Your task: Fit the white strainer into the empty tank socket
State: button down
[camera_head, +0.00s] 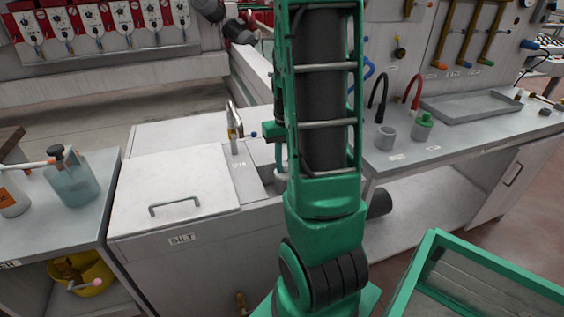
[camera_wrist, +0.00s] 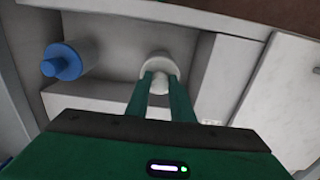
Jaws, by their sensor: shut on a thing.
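In the wrist view my gripper (camera_wrist: 160,85) is shut on the white strainer (camera_wrist: 158,63), a pale round piece between and just beyond the two green fingertips. Its lower part is hidden, so I cannot tell whether it is seated or held above the surface. The tank (camera_head: 262,166) beside the SILT lid shows only partly there. I cannot make out the empty socket in either view.
A grey cylinder with a blue end (camera_wrist: 66,62) stands left of the strainer. The SILT lid (camera_head: 175,188) with its handle is left of my arm. A green-framed cart (camera_head: 430,250) is front right.

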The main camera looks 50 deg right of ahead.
jog(key=shift+f, duration=0.15)
jog(key=c, duration=1.5)
grip_release()
jog(key=shift+o, duration=0.2)
notch_tip(320, 180, up, 11)
jog(key=shift+f, duration=0.15)
jog(key=s+a, duration=1.4)
jog(key=a, duration=0.2)
